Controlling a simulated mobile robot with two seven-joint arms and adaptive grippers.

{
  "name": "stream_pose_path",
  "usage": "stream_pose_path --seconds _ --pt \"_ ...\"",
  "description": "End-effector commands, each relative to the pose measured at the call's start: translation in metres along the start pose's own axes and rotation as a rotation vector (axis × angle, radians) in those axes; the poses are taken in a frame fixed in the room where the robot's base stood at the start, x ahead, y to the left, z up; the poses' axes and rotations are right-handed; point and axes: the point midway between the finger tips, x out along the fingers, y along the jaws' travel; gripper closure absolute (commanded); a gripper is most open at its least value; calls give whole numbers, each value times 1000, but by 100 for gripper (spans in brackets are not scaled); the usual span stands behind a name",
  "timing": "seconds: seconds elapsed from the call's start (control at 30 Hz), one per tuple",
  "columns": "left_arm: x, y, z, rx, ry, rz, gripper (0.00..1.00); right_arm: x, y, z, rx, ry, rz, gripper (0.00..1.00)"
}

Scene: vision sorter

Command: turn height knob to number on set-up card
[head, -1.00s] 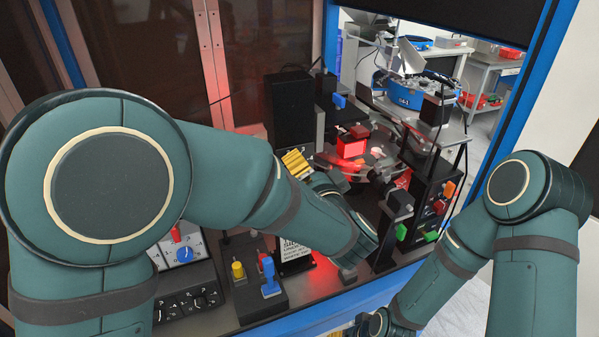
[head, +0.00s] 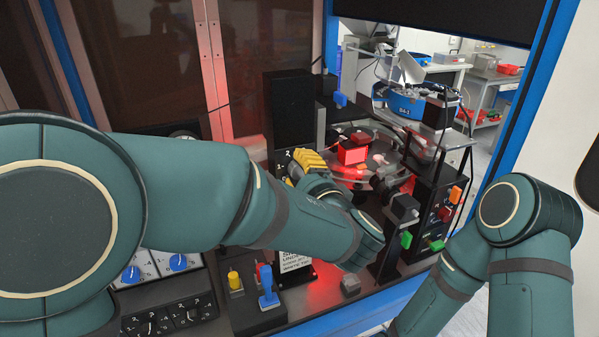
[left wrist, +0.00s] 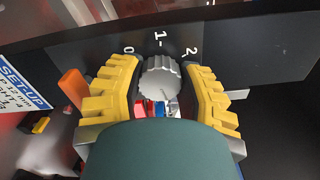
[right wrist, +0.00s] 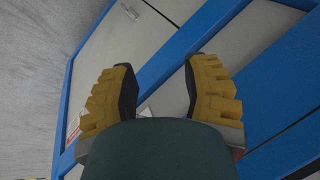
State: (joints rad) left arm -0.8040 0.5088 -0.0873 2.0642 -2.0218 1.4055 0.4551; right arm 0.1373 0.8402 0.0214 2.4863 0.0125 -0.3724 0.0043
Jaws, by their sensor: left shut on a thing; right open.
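The height knob (left wrist: 158,80) is a ribbed grey dial on a dark panel in the left wrist view. The white marks 0, 1 and 2 stand around its top, with 1 above it. My left gripper (left wrist: 160,66) has its yellow fingers on either side of the knob and is shut on it. In the head view the left gripper (head: 309,162) is at the dark panel, and its fingers hide the knob. My right gripper (right wrist: 160,85) is open and empty.
A red-lit block (head: 351,153) is behind the gripper. Green (head: 406,240) and orange (head: 455,194) buttons are on the right. My right gripper faces a blue-framed panel (right wrist: 150,60).

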Motion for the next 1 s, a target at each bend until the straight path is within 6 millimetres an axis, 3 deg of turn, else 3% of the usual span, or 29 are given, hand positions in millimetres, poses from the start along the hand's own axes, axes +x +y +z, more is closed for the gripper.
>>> stream_pose_path --seconds 0.67,0.7,0.77,0.8,1.0 --pt "0 1 0 67 0 1 99 1 0 0 0 0 0 53" --pt "0 1 0 67 0 1 58 1 0 0 0 0 0 53" --pt "0 1 0 67 0 1 36 1 0 0 0 0 0 53" --pt "0 1 0 67 0 1 30 1 0 0 -1 0 0 53" --pt "0 0 0 66 0 0 30 1 0 0 0 0 0 53"
